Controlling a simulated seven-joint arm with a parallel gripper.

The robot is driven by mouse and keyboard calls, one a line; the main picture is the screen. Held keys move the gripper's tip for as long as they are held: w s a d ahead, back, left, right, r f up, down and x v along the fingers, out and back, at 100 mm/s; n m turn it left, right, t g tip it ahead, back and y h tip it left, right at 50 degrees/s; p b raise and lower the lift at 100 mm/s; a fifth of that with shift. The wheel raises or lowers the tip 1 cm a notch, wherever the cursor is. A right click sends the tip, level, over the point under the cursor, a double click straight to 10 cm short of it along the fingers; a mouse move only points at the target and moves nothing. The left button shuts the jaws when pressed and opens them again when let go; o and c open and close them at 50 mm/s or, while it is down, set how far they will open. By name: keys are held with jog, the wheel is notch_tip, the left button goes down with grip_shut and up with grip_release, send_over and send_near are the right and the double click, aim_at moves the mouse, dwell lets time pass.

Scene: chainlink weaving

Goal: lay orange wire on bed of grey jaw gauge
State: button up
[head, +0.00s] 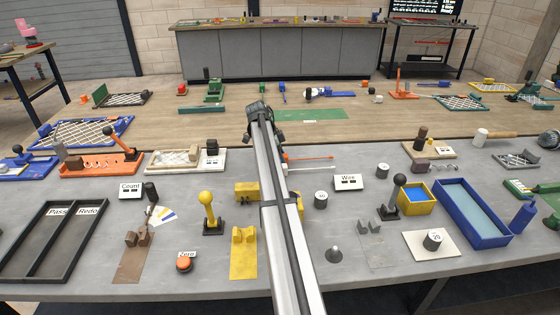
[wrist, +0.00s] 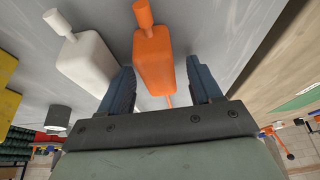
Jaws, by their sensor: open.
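The orange wire (head: 310,157) lies on the grey table just right of my arm in the head view. In the wrist view its thick orange end (wrist: 153,60) appears between and beyond my fingertips. My gripper (wrist: 160,85) is open, with one finger on each side of the orange end; contact cannot be told. In the head view it is mostly hidden by my arm. The grey jaw gauge (head: 369,227) stands at the front right of the table, its small upright jaws on a grey plate (head: 380,254).
A white wire (head: 312,168) lies beside the orange one; its end (wrist: 87,62) is left of it in the wrist view.

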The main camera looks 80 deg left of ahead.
jog(key=shift+c, duration=0.4)
grip_shut()
jog(key=shift+r, duration=0.2)
jog(key=shift+r, duration=0.3)
notch_tip(320, 180, up, 8)
jog(key=shift+w+f, duration=0.1)
jog(key=shift+f, duration=0.1)
jog(key=w+d+n+g+y, duration=0.1)
jog(key=w+d+n, duration=0.5)
jog(key=d, duration=0.7)
jog(key=w+d+n+g+y, duration=0.2)
jog(key=w+d+n, duration=0.3)
jog(key=w+d, duration=0.4)
jog(key=w+d+n+g+y, duration=0.1)
jog(key=w+d+n, duration=0.5)
jog(key=d, duration=1.2)
jog(key=shift+w+d+r+n, duration=0.2)
jog(key=shift+w+r+n, duration=0.1)
jog(key=shift+w, duration=0.65)
